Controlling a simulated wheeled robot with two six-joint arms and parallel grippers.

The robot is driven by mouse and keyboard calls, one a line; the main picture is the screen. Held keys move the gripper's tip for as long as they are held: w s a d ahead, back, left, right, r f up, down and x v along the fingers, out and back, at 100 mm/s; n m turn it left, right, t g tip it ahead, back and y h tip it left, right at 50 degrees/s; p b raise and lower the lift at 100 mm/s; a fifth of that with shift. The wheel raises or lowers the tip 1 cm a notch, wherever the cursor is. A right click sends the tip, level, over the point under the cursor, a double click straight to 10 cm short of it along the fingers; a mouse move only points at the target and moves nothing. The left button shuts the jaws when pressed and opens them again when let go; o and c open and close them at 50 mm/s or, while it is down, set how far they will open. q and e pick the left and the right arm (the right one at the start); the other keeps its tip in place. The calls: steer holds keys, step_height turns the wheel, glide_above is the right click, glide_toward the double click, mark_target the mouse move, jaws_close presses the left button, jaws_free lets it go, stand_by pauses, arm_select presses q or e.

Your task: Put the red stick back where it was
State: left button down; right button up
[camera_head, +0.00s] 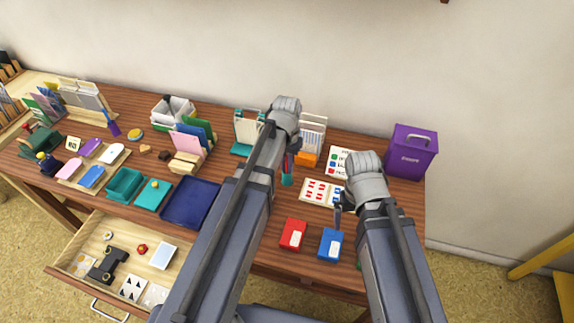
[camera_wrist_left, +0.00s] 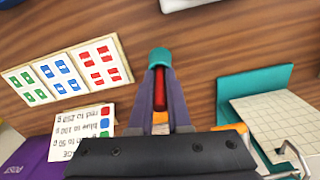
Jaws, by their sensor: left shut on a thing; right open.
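My left gripper (camera_head: 290,168) is shut on the red stick, whose red shaft (camera_wrist_left: 160,90) shows between the two fingers in the left wrist view. A teal piece (camera_wrist_left: 161,57) is at the stick's far end; it also shows just below the fingers in the head view (camera_head: 287,181). I cannot tell whether it is the stick's cap or a separate holder. My right gripper (camera_head: 341,206) is open and empty, near the picture card (camera_head: 312,187) with rows of red and blue marks.
A red box (camera_head: 293,234) and a blue box (camera_head: 331,243) lie near the front. A purple bin (camera_head: 409,154) stands back right. A teal stand with a pale sheet (camera_wrist_left: 265,110) and an orange block (camera_head: 307,159) are close to the left gripper. A drawer (camera_head: 120,262) is open at left.

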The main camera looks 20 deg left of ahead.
arm_select(q)
steer(key=c, duration=0.9)
jaws_free()
steer(key=shift+o, duration=0.2)
step_height(320, 180, up, 12)
steer(key=p, duration=1.2)
steer(key=shift+r+p, duration=0.2)
steer(key=shift+p, duration=0.15)
steer(key=s+d+m+y, duration=0.1)
steer(key=s+d, duration=0.9)
steer(key=s, duration=0.4)
steer(key=shift+s+d+m, duration=0.15)
steer(key=shift+d+m, duration=0.1)
steer(key=shift+m, duration=0.05)
arm_select(e)
step_height(320, 180, up, 12)
steer(key=shift+r, duration=0.15)
